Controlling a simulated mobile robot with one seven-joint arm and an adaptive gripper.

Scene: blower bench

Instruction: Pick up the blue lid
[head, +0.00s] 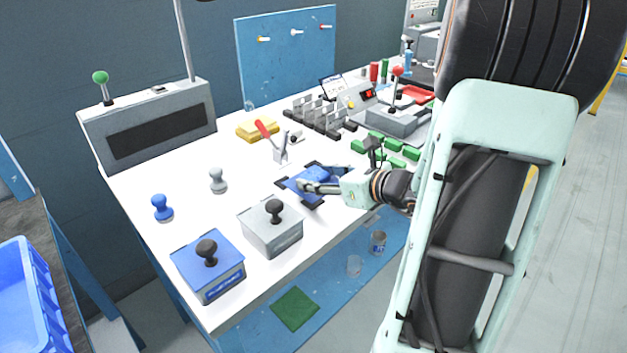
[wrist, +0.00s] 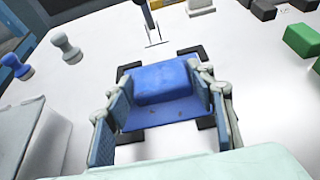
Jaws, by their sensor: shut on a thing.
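The blue lid (head: 313,174) sits low over the white bench among black corner brackets, near the front edge. In the wrist view it is a flat blue plate with a raised blue block (wrist: 161,82). My gripper (head: 322,187) reaches it from the right. Its two fingers lie on either side of the lid in the wrist view (wrist: 165,98), shut on it. The fingers hide the lid's side edges, and I cannot tell whether it is clear of the bench.
A grey box (head: 272,235) and a blue box (head: 210,275), both with black knobs, stand left of my gripper. A red-handled clamp (head: 267,131) stands behind. Green blocks (head: 384,142) lie to the right. The bench's left part is mostly clear around two small knobs.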

